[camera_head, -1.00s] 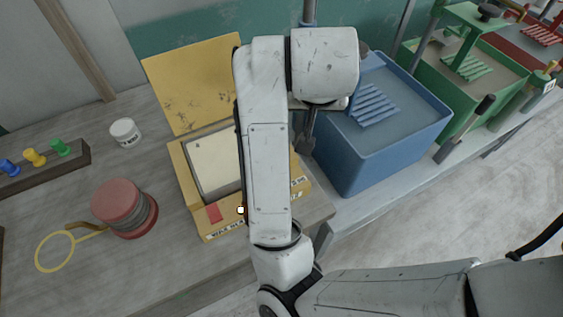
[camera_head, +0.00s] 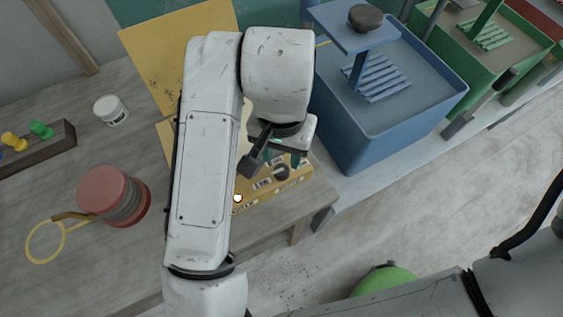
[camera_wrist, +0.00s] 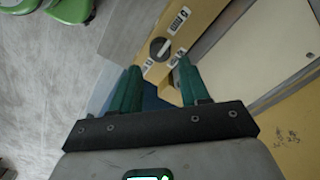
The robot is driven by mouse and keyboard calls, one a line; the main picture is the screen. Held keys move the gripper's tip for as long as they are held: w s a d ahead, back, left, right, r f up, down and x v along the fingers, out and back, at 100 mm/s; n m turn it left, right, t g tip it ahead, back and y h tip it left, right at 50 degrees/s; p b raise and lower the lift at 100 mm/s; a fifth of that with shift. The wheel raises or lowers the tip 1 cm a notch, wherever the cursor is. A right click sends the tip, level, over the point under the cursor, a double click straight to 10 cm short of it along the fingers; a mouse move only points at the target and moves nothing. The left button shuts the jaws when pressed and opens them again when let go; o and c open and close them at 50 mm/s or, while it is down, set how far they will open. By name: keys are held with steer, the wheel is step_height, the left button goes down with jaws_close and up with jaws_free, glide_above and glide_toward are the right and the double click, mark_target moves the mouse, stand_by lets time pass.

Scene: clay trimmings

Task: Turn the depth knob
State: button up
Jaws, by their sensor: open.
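A dark round knob (camera_head: 281,171) sits on the front face of the yellow box (camera_head: 262,194), between small white labels too small to read. In the wrist view the knob (camera_wrist: 159,48) lies just beyond my fingertips, near the middle of the gap, with a pale pointer line on it. My gripper (camera_head: 283,159) hangs over the right end of the box, partly hidden by my arm. In the wrist view my gripper (camera_wrist: 158,67) has its two green fingers spread apart, with nothing between them. It looks apart from the knob. My arm hides most of the box top.
A blue bin (camera_head: 385,140) with a raised platform stands right of the box, close to my gripper. A yellow upright panel (camera_head: 165,50) rises behind. A green ball-like thing (camera_head: 385,281) is on the floor.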

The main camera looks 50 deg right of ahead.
mark_target(282, 169)
step_height(282, 169, down, 6)
steer(key=shift+r, duration=0.1)
stand_by(0.4)
steer(key=c, duration=0.8)
